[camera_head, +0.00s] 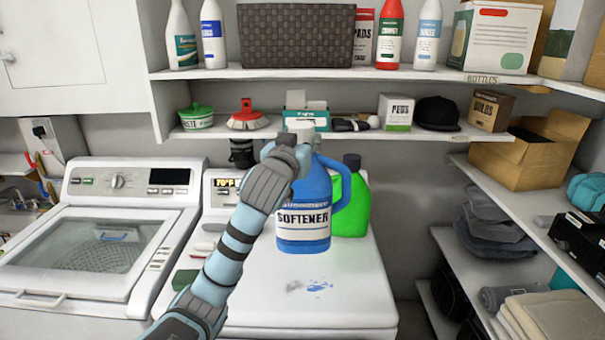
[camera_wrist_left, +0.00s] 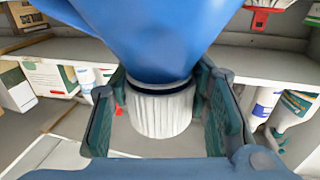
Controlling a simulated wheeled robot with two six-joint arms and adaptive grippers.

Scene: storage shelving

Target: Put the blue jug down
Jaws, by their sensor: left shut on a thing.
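The blue jug (camera_head: 305,215) is a softener bottle with a white label and a white cap. It is upright at the back of the white machine top (camera_head: 330,290), in front of a green jug (camera_head: 358,205). I cannot tell whether its base touches the top. My left gripper (camera_head: 288,150) is shut on its neck area, by the cap. In the left wrist view the white ribbed cap (camera_wrist_left: 160,110) and blue body (camera_wrist_left: 155,35) sit between my left gripper's fingers (camera_wrist_left: 160,120). My right gripper is not in view.
A shelf (camera_head: 330,132) with boxes and a black cap (camera_head: 437,114) runs just behind and above the jug. A washer (camera_head: 95,240) stands at left, shelves at right. Blue spill marks (camera_head: 318,287) lie on the machine top, whose front is mostly clear.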

